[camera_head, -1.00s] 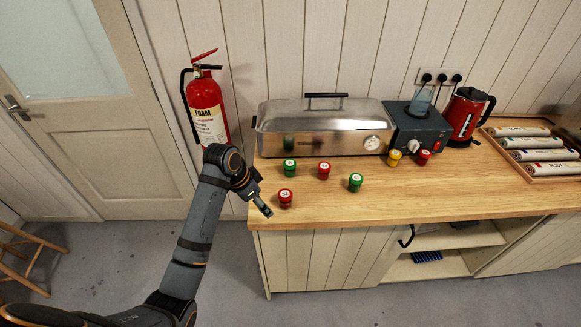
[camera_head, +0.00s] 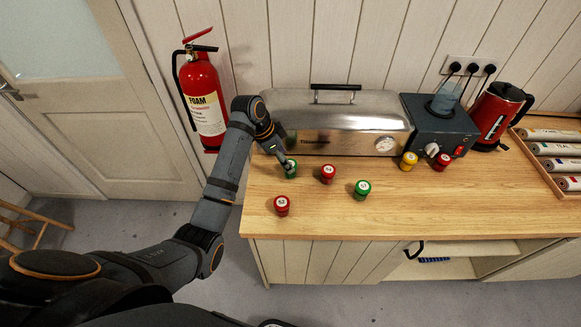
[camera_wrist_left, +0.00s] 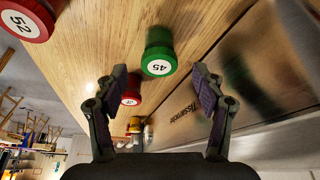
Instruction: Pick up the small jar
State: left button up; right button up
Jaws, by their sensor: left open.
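Several small jars with numbered white lids stand on the wooden counter. The back-left green jar (camera_head: 290,169), marked 45 in the left wrist view (camera_wrist_left: 158,50), is at my left gripper (camera_head: 283,157). In the wrist view my left gripper (camera_wrist_left: 160,80) has its fingers spread with nothing between them; the green jar is just beyond the tips, roughly centred. A red jar (camera_head: 282,205) marked 52, another red jar (camera_head: 327,174) and a second green jar (camera_head: 362,190) stand nearby. A yellow jar (camera_head: 408,161) and a red jar (camera_head: 442,162) stand farther right. My right gripper is not seen.
A steel lidded warmer (camera_head: 335,125) runs along the back, close behind the green jar. A dark heater box (camera_head: 440,130), a red kettle (camera_head: 494,115) and a tray of rolls (camera_head: 515,142) are at right. The front middle of the counter (camera_head: 420,205) is clear.

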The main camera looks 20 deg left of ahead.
pick_arm(q)
jog(key=shift+p+x, duration=0.5)
jog(key=shift+x, duration=0.4)
jog(key=x, duration=0.2)
jog(key=shift+s+f+p, duration=0.15)
jog(key=shift+f+p, duration=0.2)
jog(key=shift+p, duration=0.05)
jog(key=shift+w+d+f, duration=0.2)
jog(key=shift+w+f, duration=0.05)
jog(key=shift+f, duration=0.35)
jog(key=c, duration=1.3)
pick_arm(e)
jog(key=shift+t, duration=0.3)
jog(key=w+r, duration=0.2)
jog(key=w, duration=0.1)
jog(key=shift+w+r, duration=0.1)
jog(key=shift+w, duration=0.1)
